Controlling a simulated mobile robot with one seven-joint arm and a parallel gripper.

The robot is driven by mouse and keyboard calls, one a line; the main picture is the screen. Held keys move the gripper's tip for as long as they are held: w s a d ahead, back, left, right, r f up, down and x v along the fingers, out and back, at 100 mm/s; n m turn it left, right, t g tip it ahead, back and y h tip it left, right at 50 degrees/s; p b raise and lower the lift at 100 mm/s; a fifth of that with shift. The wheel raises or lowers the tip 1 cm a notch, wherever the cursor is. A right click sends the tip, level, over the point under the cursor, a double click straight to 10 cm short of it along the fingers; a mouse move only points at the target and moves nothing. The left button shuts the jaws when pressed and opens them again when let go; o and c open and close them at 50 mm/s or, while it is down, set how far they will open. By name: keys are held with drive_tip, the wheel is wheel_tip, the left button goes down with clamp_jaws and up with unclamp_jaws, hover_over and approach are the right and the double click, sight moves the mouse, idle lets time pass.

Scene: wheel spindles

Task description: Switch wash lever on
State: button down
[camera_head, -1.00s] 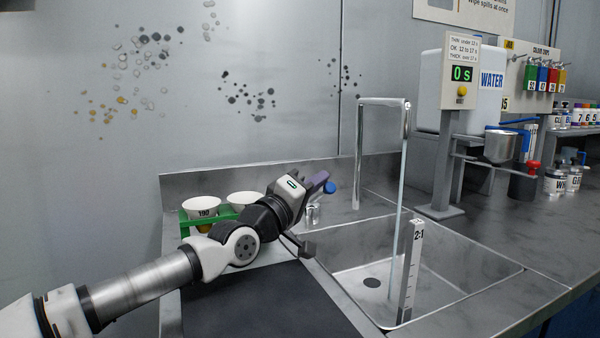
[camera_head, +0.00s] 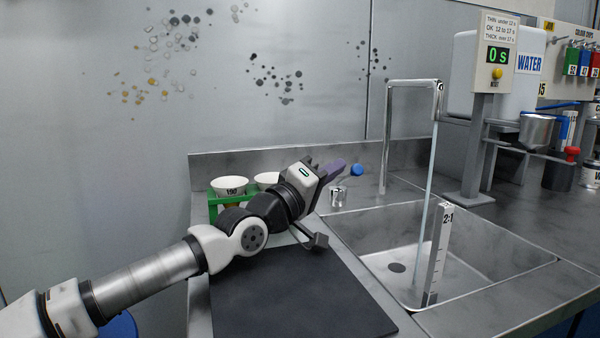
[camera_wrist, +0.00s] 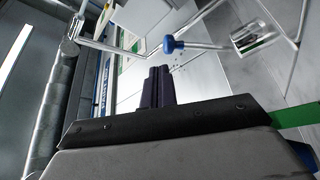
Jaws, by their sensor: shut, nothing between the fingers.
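The wash lever shows as a blue ball knob (camera_head: 357,170) behind the sink, left of the tap. In the wrist view the blue knob (camera_wrist: 170,44) sits on a thin rod, just beyond my fingertips. A short metal cylinder (camera_head: 338,195) stands below the knob, by the sink's back left corner. My gripper (camera_head: 341,165) is shut and empty, its purple fingers pointing at the knob from the left. A small gap shows between them in the head view. In the wrist view the shut fingers (camera_wrist: 158,69) are together and apart from the knob.
The tap (camera_head: 412,84) arches over the sink (camera_head: 480,270), with a pale stream below its spout. A marked gauge (camera_head: 437,255) stands in the sink. White cups (camera_head: 230,185) in a green rack are behind my arm. A dark mat (camera_head: 300,300) lies in front.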

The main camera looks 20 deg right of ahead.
drive_tip(key=s+a, duration=0.4)
drive_tip(key=a, duration=0.4)
drive_tip(key=shift+a, duration=0.35)
